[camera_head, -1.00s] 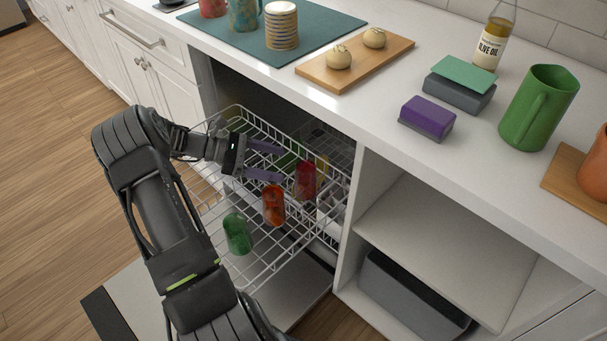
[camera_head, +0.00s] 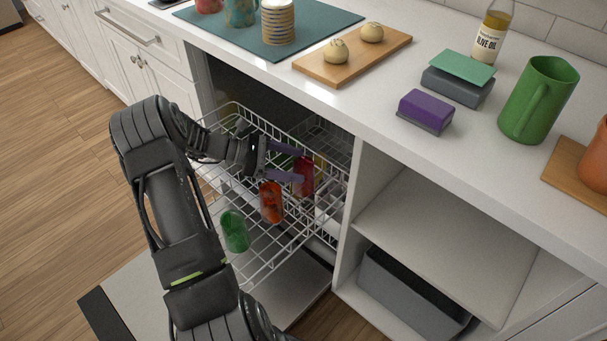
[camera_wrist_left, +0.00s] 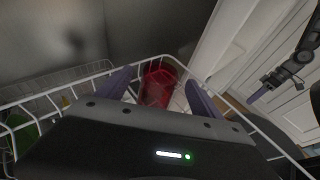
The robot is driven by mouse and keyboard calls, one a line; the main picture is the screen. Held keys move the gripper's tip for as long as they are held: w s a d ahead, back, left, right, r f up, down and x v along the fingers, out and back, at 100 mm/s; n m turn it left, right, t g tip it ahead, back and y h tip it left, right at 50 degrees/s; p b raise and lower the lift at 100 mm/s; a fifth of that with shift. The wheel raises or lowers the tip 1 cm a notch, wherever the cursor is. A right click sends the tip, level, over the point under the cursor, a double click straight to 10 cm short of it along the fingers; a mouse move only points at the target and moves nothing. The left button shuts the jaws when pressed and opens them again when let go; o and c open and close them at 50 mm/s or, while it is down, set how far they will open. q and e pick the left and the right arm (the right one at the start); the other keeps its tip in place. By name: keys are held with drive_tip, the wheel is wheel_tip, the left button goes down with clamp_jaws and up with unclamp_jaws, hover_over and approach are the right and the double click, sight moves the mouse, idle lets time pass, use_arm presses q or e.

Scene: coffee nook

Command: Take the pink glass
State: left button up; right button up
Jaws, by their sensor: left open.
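The pink glass (camera_head: 304,187), a deep reddish-pink tumbler, stands upright in the dishwasher's upper wire rack, near its right side. My left gripper (camera_head: 303,165) is open, its two purple fingers pointing right at the glass. In the head view the lower finger overlaps the glass. In the left wrist view the pink glass (camera_wrist_left: 158,84) shows between the fingers of my left gripper (camera_wrist_left: 157,80), its lower part hidden by the gripper body. I cannot tell whether the fingers touch it. My right gripper (camera_wrist_left: 264,92) shows small at the right of the wrist view.
The wire rack (camera_head: 262,262) is pulled out. An orange glass (camera_head: 271,203) and a green glass (camera_head: 234,231) stand in it in front of the pink one. The counter edge (camera_head: 330,118) runs above the rack. An open shelf (camera_head: 440,245) is to the right.

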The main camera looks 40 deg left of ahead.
use_arm(q)
drive_tip(key=x, duration=0.6)
idle(0.3)
drive_tip(key=shift+c, duration=0.5)
clamp_jaws()
idle(0.6)
drive_tip(key=shift+r, duration=0.15)
